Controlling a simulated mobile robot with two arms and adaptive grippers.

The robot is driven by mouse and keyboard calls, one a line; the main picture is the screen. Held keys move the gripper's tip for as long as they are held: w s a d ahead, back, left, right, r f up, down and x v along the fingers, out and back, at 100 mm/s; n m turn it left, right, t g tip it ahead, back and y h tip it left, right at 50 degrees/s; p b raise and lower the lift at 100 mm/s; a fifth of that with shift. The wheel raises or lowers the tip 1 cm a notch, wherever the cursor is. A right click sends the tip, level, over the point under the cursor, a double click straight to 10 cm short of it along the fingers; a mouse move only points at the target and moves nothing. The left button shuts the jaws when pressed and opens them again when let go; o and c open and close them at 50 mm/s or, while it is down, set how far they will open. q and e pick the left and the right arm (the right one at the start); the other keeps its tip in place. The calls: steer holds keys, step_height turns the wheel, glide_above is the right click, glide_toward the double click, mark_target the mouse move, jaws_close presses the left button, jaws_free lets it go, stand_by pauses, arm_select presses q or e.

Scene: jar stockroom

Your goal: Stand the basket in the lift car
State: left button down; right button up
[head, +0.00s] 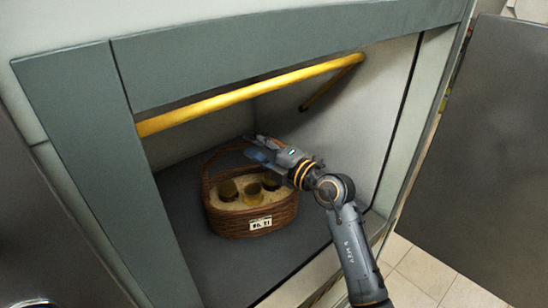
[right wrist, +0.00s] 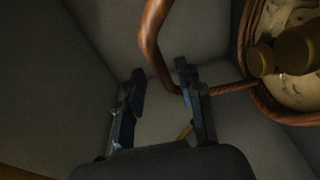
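The brown wicker basket (head: 232,226) stands upright on the dark floor of the lift car (head: 190,262). It has a pale lining, a white label on its front and dark-lidded jars (head: 228,191) inside. Its hoop handle rises at the back left. My left gripper is out of view.
A yellow bar (head: 240,96) crosses the upper part of the car opening, above my right arm. A grey-green frame (head: 100,150) surrounds the opening. A dark grey panel (head: 490,150) stands at the right. Car floor is free left and front of the basket.

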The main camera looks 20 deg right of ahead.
steer(key=b+v, duration=0.1)
steer(key=v, duration=0.9)
stand_by(0.9)
